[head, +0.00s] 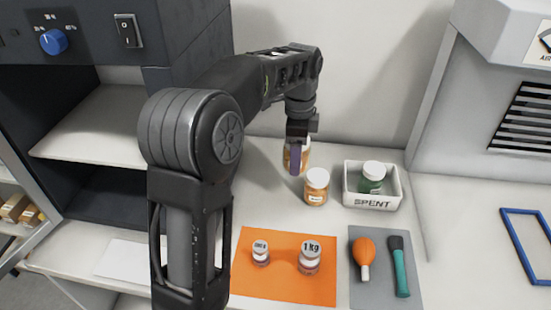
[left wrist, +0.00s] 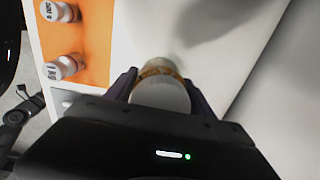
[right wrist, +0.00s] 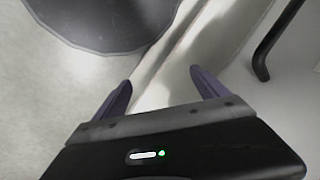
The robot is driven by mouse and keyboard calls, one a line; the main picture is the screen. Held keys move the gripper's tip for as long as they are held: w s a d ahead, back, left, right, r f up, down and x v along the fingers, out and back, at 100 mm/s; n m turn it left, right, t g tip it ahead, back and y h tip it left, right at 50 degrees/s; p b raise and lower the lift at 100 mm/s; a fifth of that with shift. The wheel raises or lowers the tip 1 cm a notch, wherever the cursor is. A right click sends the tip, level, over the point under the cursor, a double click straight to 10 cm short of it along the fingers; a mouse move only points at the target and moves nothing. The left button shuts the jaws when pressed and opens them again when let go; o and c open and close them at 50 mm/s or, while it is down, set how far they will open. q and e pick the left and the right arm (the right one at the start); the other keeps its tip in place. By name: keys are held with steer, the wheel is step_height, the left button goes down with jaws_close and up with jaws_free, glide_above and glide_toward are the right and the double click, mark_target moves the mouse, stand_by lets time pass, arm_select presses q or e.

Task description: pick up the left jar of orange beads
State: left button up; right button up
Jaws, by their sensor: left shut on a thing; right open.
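The left jar of orange beads (head: 304,158) stands near the back wall in the head view, partly hidden by my left gripper (head: 296,160). In the left wrist view its white lid (left wrist: 161,95) and a band of orange beads show between the two fingers. My left gripper is shut on this jar; I cannot tell whether its base touches the table. A second jar of orange beads (head: 316,188) with a white lid stands upright just right and nearer. My right gripper (right wrist: 160,85) shows in the right wrist view, open and empty.
A white bin marked SPENT (head: 372,203) holds a green jar (head: 371,177). A grey mat (head: 369,298) carries an orange blower (head: 364,254) and a teal-handled brush (head: 401,270).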

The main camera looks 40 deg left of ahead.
arm_select(q)
steer(key=w+d+b, duration=0.1)
steer(key=w+d, duration=0.5)
steer(key=d, duration=0.5)
steer(key=shift+d, duration=0.2)
steer(key=shift+w, duration=0.1)
